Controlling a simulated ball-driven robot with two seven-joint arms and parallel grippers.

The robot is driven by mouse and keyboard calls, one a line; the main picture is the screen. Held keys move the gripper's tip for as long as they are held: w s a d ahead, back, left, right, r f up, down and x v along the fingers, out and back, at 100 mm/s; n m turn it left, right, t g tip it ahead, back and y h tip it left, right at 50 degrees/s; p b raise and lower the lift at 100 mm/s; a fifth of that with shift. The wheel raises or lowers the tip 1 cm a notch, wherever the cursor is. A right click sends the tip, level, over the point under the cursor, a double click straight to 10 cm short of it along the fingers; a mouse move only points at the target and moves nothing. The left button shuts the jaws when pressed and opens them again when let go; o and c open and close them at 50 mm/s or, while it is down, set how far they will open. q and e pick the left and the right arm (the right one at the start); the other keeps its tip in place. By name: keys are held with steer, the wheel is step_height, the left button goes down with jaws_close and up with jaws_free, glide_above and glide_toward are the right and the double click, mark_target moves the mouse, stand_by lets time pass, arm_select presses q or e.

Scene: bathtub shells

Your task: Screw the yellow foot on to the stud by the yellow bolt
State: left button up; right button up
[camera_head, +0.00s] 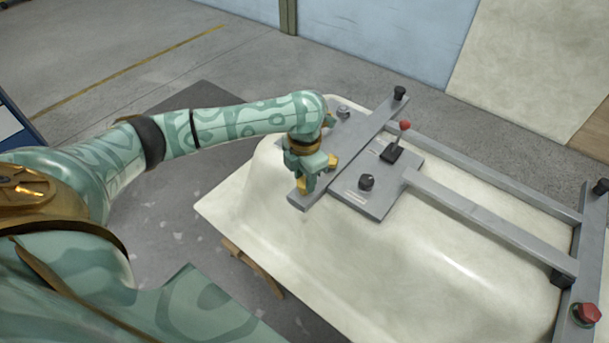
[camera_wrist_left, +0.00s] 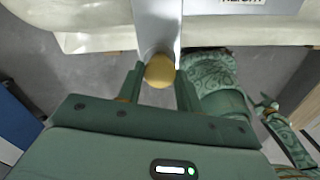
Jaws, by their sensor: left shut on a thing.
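My left gripper (camera_head: 318,175) is at the near left end of the grey crossbar (camera_head: 345,150), which lies on the upturned white tub shell. In the left wrist view, the round yellow foot (camera_wrist_left: 159,70) sits between the fingers of the left gripper (camera_wrist_left: 158,88), at the end of the grey bar (camera_wrist_left: 158,22). The gripper is shut on it. The stud and the foot's seating on it are hidden, and I cannot make out the yellow bolt. Part of my right arm (camera_wrist_left: 290,140) shows in the left wrist view, its gripper too small to read.
The grey frame carries a plate with a black knob (camera_head: 367,182) and a red-topped lever (camera_head: 405,125). Black feet (camera_head: 400,92) and a red knob (camera_head: 587,314) stand at other bar ends. The white tub shell (camera_head: 450,270) fills the right.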

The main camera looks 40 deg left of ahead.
arm_select(q)
steer(key=m, duration=0.4)
steer(key=shift+m, duration=0.3)
steer(key=m+b, duration=0.1)
steer(key=m, duration=0.3)
steer(key=shift+f, duration=0.1)
steer(key=shift+m+b, duration=0.6)
steer(key=shift+b, duration=0.4)
steer(key=o, duration=1.1)
steer(key=shift+c, duration=0.2)
steer(key=shift+c, duration=0.8)
